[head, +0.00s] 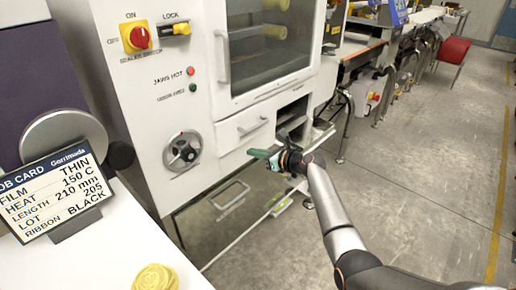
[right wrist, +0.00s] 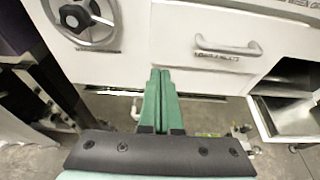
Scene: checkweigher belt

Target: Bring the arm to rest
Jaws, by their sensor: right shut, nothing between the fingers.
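My right gripper (head: 262,155) has green fingers and is in front of the white machine (head: 131,80), a little below a drawer handle. In the right wrist view its fingers (right wrist: 160,98) are pressed together with nothing between them. They point toward the machine's lower front, below the drawer (right wrist: 203,45) and to the right of the handwheel (right wrist: 85,20). I cannot tell whether the fingertips touch the machine. My right arm reaches in from the lower right of the head view. My left gripper is not in view.
A job card (head: 52,190) stands on a white surface at the left, with a yellow round item (head: 155,278) near it. An open compartment (head: 292,115) is right of the drawer. Grey floor (head: 420,160) is clear at the right; a red chair (head: 454,50) stands farther back.

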